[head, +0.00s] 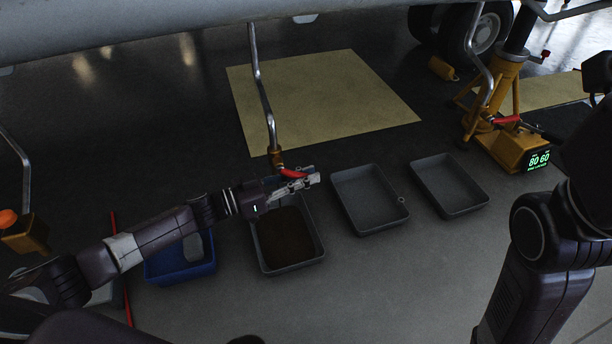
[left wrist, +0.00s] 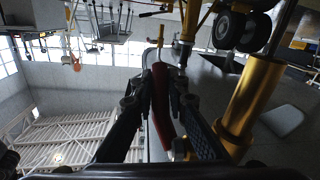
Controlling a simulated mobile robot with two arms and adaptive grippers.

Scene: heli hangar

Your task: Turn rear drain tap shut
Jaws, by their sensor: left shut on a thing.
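A drain pipe (head: 262,85) comes down from the aircraft belly to a brass tap (head: 277,157) with a red lever (head: 292,173). My left gripper (head: 308,182) is at this lever, its fingers closed around it. In the left wrist view the red lever (left wrist: 163,105) lies between the two fingers, beside the yellow tap body (left wrist: 240,108). A grey tray (head: 316,258) with dark contents stands under the tap. Another pipe at the right ends by a second red lever (head: 507,119). My right arm shows at the right; its gripper is out of view.
Two empty grey trays (head: 340,184) (head: 480,198) stand to the right. A blue bin (head: 207,268) is below my left forearm. A yellow jack (head: 510,145) with a green display stands at the right, near a wheel (head: 487,33). A tan mat (head: 330,95) lies behind.

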